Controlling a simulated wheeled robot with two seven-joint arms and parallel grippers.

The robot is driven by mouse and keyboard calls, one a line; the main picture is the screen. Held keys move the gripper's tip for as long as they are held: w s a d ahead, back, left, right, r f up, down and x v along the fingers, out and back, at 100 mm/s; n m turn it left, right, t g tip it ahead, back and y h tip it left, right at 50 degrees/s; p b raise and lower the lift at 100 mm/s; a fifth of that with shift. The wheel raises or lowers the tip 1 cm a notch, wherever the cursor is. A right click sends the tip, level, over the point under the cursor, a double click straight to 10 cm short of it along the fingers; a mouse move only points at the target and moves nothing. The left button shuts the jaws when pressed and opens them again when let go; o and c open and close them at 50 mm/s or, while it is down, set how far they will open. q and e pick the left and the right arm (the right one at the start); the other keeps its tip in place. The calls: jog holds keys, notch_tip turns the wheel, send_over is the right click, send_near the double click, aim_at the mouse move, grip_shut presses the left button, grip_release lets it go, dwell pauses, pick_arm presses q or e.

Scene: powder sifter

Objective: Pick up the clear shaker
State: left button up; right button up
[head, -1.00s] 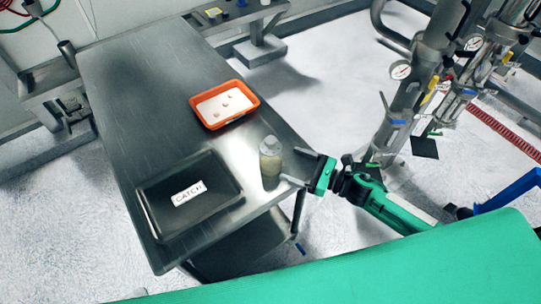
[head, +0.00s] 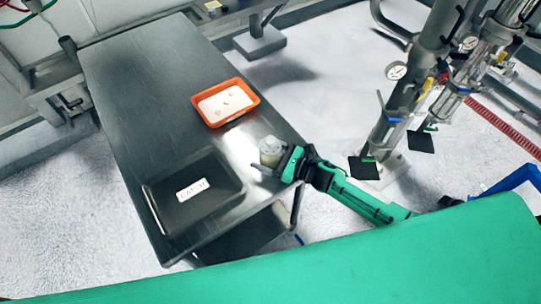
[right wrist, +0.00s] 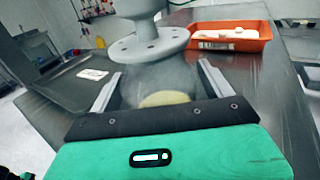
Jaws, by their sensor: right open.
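The clear shaker (head: 269,147) stands upright on the metal table, near its right edge, with a pale grey lid. In the right wrist view the shaker (right wrist: 146,44) shows its wide grey lid flange, a see-through body and yellowish contents low down. My right gripper (head: 268,164) is at the shaker from the right side. In the right wrist view its fingers (right wrist: 160,88) are apart, one on each side of the clear body. I cannot tell whether either finger touches it. My left gripper is not in view.
A black tray labelled CATCH (head: 227,183) lies left of the shaker. An orange tray (head: 254,99) with a white inside and small pieces lies behind it. The metal table (head: 140,95) is bare toward the back left. Steel equipment (head: 400,110) stands right of the table.

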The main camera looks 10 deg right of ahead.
jog(key=c, duration=1.1)
jog(key=shift+c, duration=0.2)
notch_tip(320, 180, up, 20)
jog(key=b, duration=0.2)
jog(key=shift+b, duration=0.3)
